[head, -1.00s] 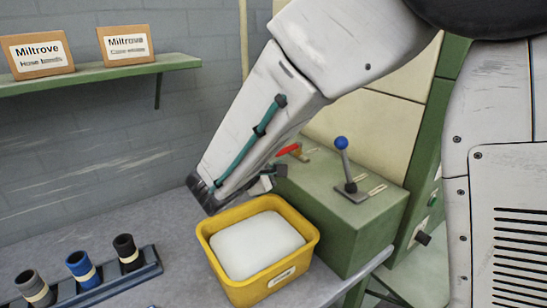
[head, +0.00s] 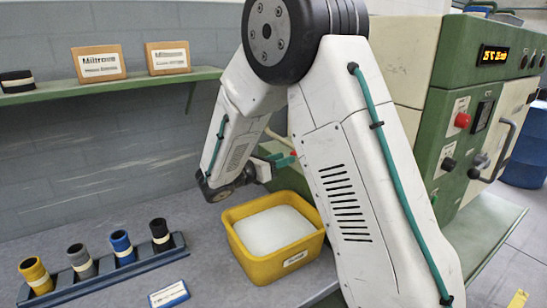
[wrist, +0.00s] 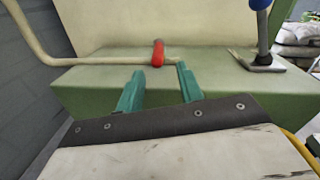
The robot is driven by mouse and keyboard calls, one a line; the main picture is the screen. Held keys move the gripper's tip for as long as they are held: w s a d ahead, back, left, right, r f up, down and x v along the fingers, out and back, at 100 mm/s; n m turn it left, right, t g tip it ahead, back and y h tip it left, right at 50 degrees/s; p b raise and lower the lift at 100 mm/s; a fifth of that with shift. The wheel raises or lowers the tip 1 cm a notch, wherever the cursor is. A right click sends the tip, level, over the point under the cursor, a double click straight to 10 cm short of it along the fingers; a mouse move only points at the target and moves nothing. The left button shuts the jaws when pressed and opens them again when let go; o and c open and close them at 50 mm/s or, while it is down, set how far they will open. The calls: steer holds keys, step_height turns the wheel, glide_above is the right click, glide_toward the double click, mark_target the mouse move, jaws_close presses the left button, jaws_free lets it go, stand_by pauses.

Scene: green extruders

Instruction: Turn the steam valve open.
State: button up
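In the wrist view, a small red handle (wrist: 158,52) sits on a cream pipe (wrist: 110,62) along the top of a green box (wrist: 90,92); I take it to be the steam valve. My gripper (wrist: 160,70) has two teal fingers, spread apart and empty, pointing at the handle. The handle appears beyond the fingertips, between them and nearer the right one; contact cannot be made out. In the head view my gripper (head: 275,160) is small beside the green box, and my arm hides most of the box and valve.
A lever with a blue knob (wrist: 260,6) stands right of the handle. A yellow bin (head: 262,265) of white material sits in front of the box. A rack (head: 110,275) with several coloured cylinders is at left. A control panel (head: 465,140) is at right.

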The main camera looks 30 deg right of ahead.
mark_target(299, 152)
steer(key=d, duration=0.5)
steer(key=w+d, duration=0.1)
steer(key=d, duration=0.1)
steer(key=shift+w+d, duration=0.1)
steer(key=shift+d, duration=0.1)
